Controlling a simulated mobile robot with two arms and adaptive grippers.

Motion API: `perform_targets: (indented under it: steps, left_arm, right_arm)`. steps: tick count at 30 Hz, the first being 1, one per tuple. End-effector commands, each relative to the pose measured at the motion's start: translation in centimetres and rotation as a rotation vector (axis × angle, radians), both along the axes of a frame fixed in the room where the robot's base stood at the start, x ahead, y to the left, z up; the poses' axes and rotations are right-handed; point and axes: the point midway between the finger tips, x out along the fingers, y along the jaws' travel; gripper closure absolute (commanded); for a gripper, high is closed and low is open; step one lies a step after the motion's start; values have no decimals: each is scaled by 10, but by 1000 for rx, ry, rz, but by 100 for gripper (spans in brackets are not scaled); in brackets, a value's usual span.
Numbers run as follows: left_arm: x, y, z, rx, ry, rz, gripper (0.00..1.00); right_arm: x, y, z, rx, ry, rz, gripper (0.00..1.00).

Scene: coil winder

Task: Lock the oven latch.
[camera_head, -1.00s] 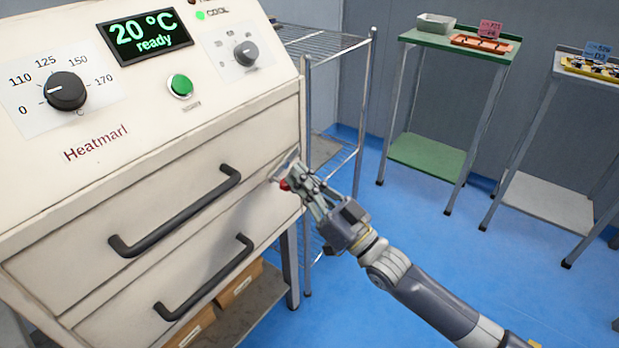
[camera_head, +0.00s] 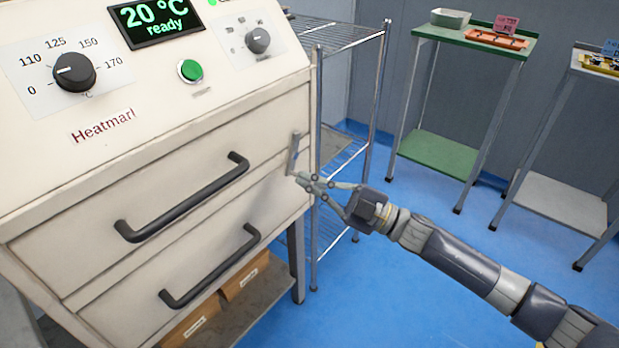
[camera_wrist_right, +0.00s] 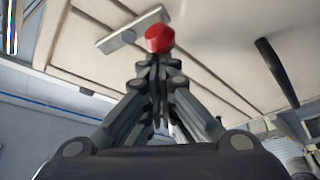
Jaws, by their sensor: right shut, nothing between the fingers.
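The oven (camera_head: 150,170) fills the left of the head view. Its latch (camera_head: 295,150) is a grey bar at the right edge of the front, standing nearly upright across the seam between the two drawer fronts. My right gripper (camera_head: 300,179) is shut and empty, its fingertips at the bar's lower end. In the right wrist view the latch bar (camera_wrist_right: 128,33) ends in a red knob (camera_wrist_right: 159,38), just beyond the shut fingertips (camera_wrist_right: 160,62). I cannot tell whether they touch. In the head view the knob is hidden. My left gripper is out of view.
Two black handles, upper (camera_head: 185,200) and lower (camera_head: 212,270), cross the oven front left of the latch. A wire rack (camera_head: 345,130) stands close on the oven's right. A green table (camera_head: 470,40) stands at the back. Blue floor (camera_head: 420,200) is clear between them.

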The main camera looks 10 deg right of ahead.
Motion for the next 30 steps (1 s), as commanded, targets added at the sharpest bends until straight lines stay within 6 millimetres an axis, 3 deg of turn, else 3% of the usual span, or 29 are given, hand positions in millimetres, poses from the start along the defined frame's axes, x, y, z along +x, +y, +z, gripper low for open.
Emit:
perform_targets:
  steps: [12,30]
  left_arm:
    - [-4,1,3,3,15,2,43]
    - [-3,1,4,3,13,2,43]
  right_arm:
    - [3,-4,-6,-161,-125,-2,100]
    - [4,-5,-7,-186,-144,-2,100]
